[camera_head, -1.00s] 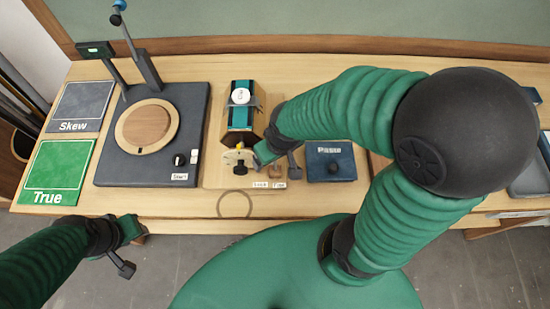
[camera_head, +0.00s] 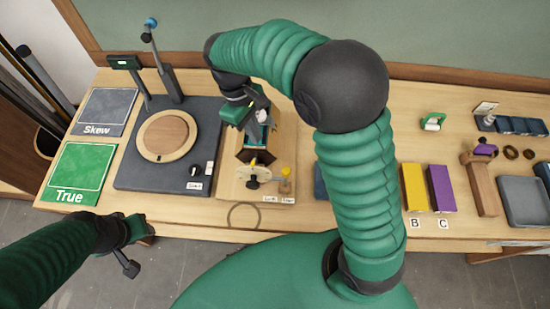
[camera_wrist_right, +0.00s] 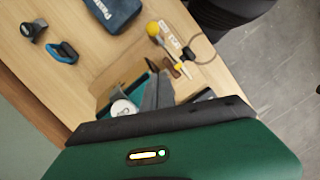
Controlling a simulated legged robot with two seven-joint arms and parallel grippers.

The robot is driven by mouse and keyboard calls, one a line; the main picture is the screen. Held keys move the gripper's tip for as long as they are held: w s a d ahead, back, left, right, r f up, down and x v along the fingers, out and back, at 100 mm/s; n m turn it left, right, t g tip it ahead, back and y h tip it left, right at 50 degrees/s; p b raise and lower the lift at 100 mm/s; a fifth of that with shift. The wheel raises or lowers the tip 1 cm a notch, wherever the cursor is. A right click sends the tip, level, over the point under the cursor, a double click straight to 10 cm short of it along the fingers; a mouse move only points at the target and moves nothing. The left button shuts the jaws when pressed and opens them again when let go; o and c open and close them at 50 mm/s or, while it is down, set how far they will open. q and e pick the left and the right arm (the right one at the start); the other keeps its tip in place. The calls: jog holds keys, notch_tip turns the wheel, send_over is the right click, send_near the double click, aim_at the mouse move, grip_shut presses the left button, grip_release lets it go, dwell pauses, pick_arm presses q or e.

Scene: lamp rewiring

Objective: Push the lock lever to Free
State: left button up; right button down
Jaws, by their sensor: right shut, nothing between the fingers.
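The lock lever (camera_head: 285,172) has a yellow knob and stands at the front right of the wooden fixture (camera_head: 232,185), on the side of the Free label (camera_head: 288,199). The Lock label (camera_head: 270,198) is left of it. The yellow knob (camera_wrist_right: 152,28) also shows in the right wrist view, clear of the gripper. My right gripper (camera_head: 243,112) is shut and empty above the back of the fixture, apart from the lever; its fingertips are hard to make out. My left gripper (camera_head: 135,230) hangs off the table's front left edge; its jaws are unclear.
A dark base with a round wooden disc (camera_head: 163,137) stands left of the fixture, with raised rods behind. A cable loop (camera_head: 244,215) lies at the front edge. A blue Paste box (camera_wrist_right: 112,12) lies right of the fixture. Yellow and purple blocks (camera_head: 414,187) stand farther right.

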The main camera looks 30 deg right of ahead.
aim_at(264, 155)
jog(key=shift+s, duration=0.1)
jog(key=p+x, duration=0.2)
jog(key=x, duration=0.7)
jog(key=shift+s+d+f, duration=0.1)
jog(key=shift+d+f, duration=0.1)
jog(key=s, duration=0.1)
jog(key=s+d+p, duration=0.1)
jog(key=s+d, duration=0.1)
jog(key=shift+s+d+f, duration=0.15)
jog(key=shift+s+f, duration=0.1)
jog(key=shift+f, duration=0.1)
jog(key=shift+w, duration=0.1)
jog(key=shift+r, duration=0.1)
